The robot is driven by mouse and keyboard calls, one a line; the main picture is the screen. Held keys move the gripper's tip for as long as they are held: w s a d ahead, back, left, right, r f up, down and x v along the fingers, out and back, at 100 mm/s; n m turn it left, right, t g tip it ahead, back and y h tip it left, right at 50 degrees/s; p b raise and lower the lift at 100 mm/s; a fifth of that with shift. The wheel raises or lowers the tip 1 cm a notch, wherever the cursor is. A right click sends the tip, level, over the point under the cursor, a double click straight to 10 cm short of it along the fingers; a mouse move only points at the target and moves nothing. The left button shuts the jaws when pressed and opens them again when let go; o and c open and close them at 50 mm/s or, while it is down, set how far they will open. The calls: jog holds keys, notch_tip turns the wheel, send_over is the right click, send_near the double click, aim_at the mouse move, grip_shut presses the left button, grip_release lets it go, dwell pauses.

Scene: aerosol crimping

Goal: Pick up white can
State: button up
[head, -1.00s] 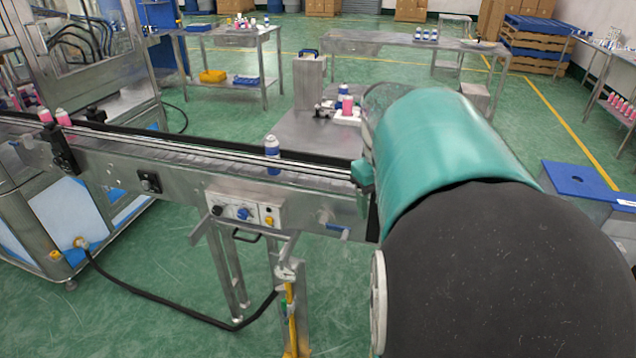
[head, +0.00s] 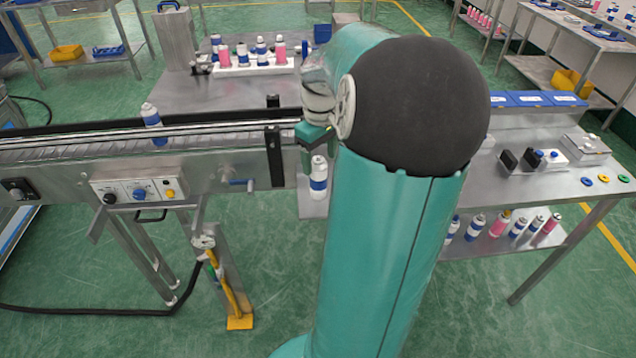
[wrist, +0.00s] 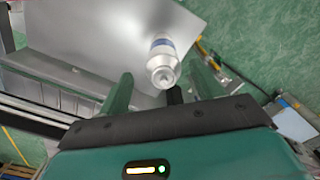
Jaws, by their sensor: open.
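A white can (head: 318,177) with a blue band stands upright on a small metal plate past the conveyor's right end. It also shows in the wrist view (wrist: 163,64), seen from above on the bare metal plate (wrist: 110,35). My gripper (wrist: 162,76) is open, with its two green fingers apart. In the wrist view the can appears between and just beyond the fingertips; I see no grip on it. In the head view my gripper (head: 316,138) is just above the can, partly hidden by my arm. A similar white can (head: 152,122) stands on the conveyor.
The conveyor (head: 225,140) runs to the left of the can, with a control box below it. Behind, a metal table holds a white tray (head: 228,71) of several cans.

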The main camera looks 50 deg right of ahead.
aim_at(319, 173)
jog(key=f, duration=0.5)
jog(key=shift+a+f, duration=0.15)
jog(key=shift+a, duration=0.1)
jog(key=c, duration=1.1)
jog(key=shift+o, duration=0.2)
